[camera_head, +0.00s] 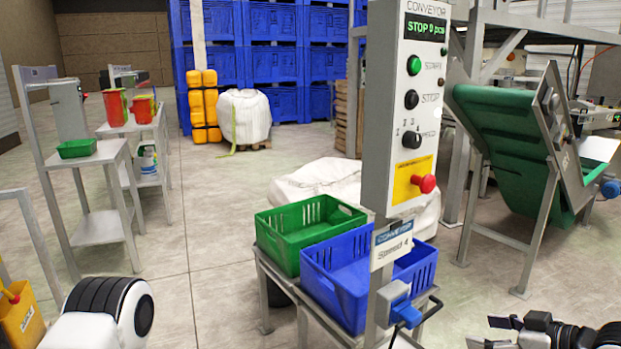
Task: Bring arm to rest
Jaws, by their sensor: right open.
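My right gripper (507,333) is at the bottom right corner, dark, with its fingers pointing left and apart. Nothing shows between the fingers. It is low over the floor, to the right of the control post, and touches nothing that I can see. A white and black arm part (112,305) shows at the bottom left; no left gripper fingers are in view. The conveyor control panel (412,110) stands upright in the middle, with a green display reading STOP, knobs and a red button (424,184).
A green crate (290,262) and a blue crate (336,292) sit on a metal stand left of the post. A green conveyor (505,140) stands at right. Shelves (98,225) with red buckets are at left. Floor (205,215) between shelves and crates is clear.

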